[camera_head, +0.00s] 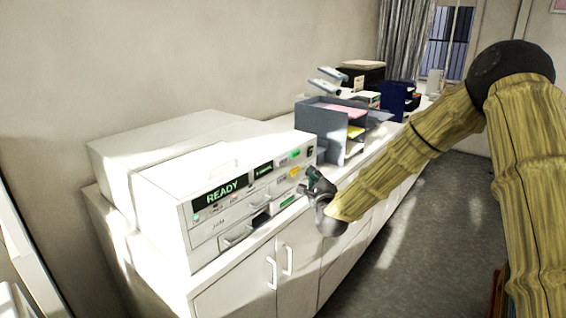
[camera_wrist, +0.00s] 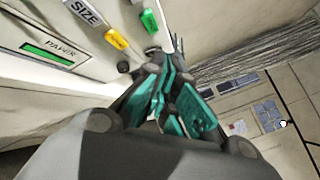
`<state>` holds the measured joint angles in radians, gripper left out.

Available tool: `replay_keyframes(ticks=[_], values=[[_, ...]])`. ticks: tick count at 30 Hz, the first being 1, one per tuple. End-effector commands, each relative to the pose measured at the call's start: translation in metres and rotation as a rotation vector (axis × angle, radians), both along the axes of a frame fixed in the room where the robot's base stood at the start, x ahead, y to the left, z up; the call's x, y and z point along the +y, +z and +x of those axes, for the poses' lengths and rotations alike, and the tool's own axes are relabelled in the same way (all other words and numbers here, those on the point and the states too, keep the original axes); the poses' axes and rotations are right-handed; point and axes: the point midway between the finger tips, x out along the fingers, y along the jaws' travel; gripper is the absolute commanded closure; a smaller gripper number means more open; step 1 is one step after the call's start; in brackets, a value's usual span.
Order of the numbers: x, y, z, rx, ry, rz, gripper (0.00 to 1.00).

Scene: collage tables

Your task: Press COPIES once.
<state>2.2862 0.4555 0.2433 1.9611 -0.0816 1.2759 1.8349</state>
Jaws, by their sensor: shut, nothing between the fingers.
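The white office machine (camera_head: 165,195) stands on the counter at left in the head view. Its front has a dark display reading READY (camera_head: 220,191) and a smaller dark display (camera_head: 263,170) whose green text is too small to read surely. A green button (camera_head: 296,153) and a yellow button (camera_head: 295,172) sit at its right end. In the wrist view the yellow button (camera_wrist: 116,40) and green button (camera_wrist: 149,20) lie near a SIZE label (camera_wrist: 84,12). I cannot read COPIES on any button. My gripper (camera_head: 313,181) is shut and empty, close in front of the machine's right end; its teal fingers (camera_wrist: 160,85) show in the wrist view.
A grey paper tray stack (camera_head: 320,125) stands right of the machine, with a dark blue holder (camera_head: 398,100) and a black box (camera_head: 360,76) beyond. White cabinets with handles (camera_head: 280,265) are below. The grey floor (camera_head: 420,240) at right is clear.

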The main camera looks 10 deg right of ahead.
Motion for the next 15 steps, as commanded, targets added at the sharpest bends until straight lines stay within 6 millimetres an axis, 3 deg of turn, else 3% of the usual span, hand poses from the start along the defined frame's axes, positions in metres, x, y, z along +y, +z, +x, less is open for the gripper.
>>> replay_keyframes(ticks=[15], values=[[0.031, 0.001, 0.039, 0.001, 0.001, -0.003, 1.00]])
